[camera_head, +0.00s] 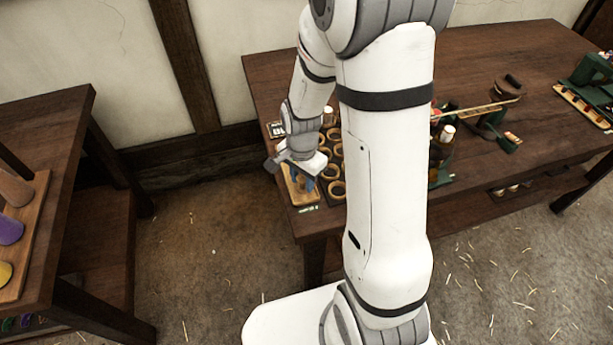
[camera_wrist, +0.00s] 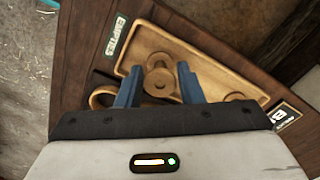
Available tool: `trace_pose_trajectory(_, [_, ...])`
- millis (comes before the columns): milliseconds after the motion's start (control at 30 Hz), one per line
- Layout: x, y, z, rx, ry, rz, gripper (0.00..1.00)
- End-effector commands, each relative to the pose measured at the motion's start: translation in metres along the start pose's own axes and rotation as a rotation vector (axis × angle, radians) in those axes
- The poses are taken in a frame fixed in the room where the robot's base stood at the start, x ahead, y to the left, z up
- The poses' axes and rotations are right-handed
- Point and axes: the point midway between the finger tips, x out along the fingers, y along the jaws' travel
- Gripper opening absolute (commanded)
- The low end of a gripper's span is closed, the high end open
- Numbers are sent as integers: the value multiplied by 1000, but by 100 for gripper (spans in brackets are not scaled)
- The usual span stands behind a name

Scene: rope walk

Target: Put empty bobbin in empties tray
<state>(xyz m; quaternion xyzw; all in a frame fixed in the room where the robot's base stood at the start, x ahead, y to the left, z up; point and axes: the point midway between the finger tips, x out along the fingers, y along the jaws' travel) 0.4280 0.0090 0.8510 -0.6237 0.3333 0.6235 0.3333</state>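The empties tray (camera_wrist: 200,62) is a shallow light-wood tray on the dark bench, beside a green "EMPTIES" label (camera_wrist: 116,36) in the wrist view. In the head view the tray (camera_head: 292,192) is at the bench's near left corner, partly under my gripper (camera_head: 305,184). A bare wooden bobbin (camera_wrist: 160,82) is at the tray, between the two blue fingers of my gripper (camera_wrist: 160,66) in the wrist view. The fingers are apart, with slight gaps on either side of the bobbin. The bobbin's underside is hidden, and the head view does not show it clearly.
A dark rack of wooden rings (camera_head: 336,188) stands right of the tray. A second label (camera_wrist: 288,118) is at the tray's other end. My arm hides the bench's middle. A rack with colored bobbins (camera_head: 10,235) is on the left table. Open floor lies between the tables.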

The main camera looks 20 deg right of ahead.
Motion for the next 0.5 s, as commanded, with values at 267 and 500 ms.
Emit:
trace_pose_trajectory(267, [0,0,0,-1,0,0,49])
trace_pose_trajectory(500, [-6,0,0,-1,0,0,49])
